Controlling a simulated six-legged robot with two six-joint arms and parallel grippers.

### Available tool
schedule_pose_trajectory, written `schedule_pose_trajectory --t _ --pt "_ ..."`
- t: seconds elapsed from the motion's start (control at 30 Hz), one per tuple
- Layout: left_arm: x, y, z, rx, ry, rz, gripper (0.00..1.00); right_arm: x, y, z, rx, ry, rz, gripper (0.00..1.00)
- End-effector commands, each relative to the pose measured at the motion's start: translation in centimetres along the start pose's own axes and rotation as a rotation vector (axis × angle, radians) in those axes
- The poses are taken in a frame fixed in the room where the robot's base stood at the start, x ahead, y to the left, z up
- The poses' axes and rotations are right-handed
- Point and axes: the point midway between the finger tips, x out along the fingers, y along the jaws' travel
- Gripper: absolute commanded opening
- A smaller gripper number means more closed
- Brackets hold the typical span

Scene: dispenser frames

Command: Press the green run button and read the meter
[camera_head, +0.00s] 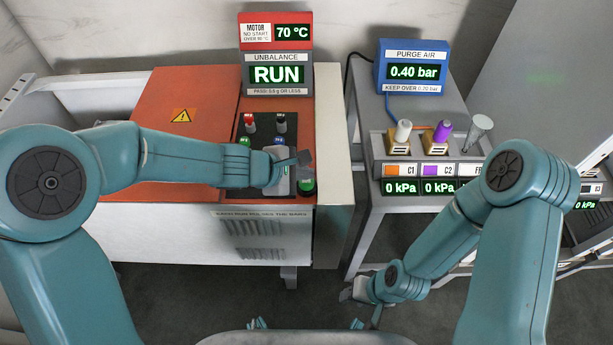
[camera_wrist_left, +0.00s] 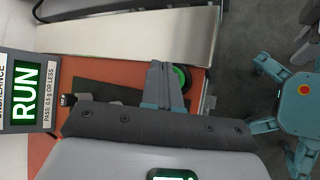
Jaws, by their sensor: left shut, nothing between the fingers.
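A green round button (camera_head: 307,187) sits at the lower right of the dark control panel (camera_head: 237,193) on the orange machine. It also shows in the left wrist view (camera_wrist_left: 181,78), just right of the fingers. My left gripper (camera_head: 303,159) is shut and empty, its fingertips over the panel just above the button in the head view; contact cannot be told. The meter (camera_head: 276,75), labelled UNBALANCE, shows RUN in green and also appears in the left wrist view (camera_wrist_left: 26,92). My right gripper (camera_head: 358,300) hangs low at centre; its jaws are unclear.
Red (camera_head: 249,119) and black (camera_head: 281,119) knobs and smaller green (camera_head: 243,142) and blue (camera_head: 280,142) ones stand on the panel. The motor display (camera_head: 292,32) reads 70 °C. The purge air box (camera_head: 412,72) reads 0.40 bar, above a grey bench (camera_head: 365,115).

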Motion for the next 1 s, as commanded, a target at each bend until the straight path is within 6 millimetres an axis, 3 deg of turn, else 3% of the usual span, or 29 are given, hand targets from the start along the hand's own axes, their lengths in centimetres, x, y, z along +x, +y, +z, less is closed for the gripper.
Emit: schedule_pose_trajectory --t 0.43,1.0 --pt "-0.5 0.4 0.4 0.000 0.000 0.001 0.00 -0.6 -0.2 0.0 0.000 0.000 0.000 0.43" --pt "-3.9 2.8 2.8 0.000 0.000 0.001 0.00 -4.7 -1.7 0.1 0.000 0.000 0.000 0.43"
